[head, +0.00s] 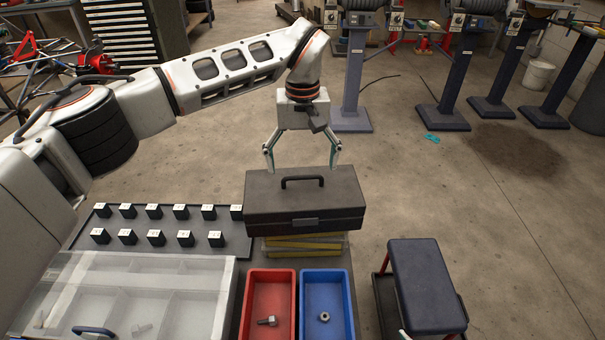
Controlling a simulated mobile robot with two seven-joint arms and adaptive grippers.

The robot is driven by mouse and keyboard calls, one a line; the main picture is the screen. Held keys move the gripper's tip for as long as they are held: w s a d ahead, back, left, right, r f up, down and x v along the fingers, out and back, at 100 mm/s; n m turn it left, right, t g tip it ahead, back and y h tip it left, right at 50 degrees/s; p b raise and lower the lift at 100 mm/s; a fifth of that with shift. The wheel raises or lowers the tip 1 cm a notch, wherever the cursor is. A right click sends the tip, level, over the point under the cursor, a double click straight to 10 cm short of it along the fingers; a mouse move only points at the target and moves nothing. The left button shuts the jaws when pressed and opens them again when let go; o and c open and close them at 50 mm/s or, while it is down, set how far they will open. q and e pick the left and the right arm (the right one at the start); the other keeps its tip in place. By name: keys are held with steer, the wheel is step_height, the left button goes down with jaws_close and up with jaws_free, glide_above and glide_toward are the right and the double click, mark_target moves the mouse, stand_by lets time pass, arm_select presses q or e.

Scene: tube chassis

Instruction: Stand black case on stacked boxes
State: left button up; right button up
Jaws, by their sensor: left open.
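The black case (305,208) lies flat, handle up, on the stacked boxes (305,245), which show yellow edges beneath it. The case covers most of the stack's top. My left gripper (302,160) is open and empty, directly above the case. Its two fingers point down on either side of the handle (303,181), spread wider than it. The fingertips appear slightly above or behind the lid; I cannot tell if they touch it.
A black tray of small numbered cubes (167,228) and a clear-lidded organizer (150,285) stand left. A red bin (270,275) with a bolt and a blue bin (325,278) with a nut stand in front. A dark padded stool (428,285) stands right. Floor behind is open.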

arm_select(q)
step_height(320, 180, up, 8)
stand_by(0.5)
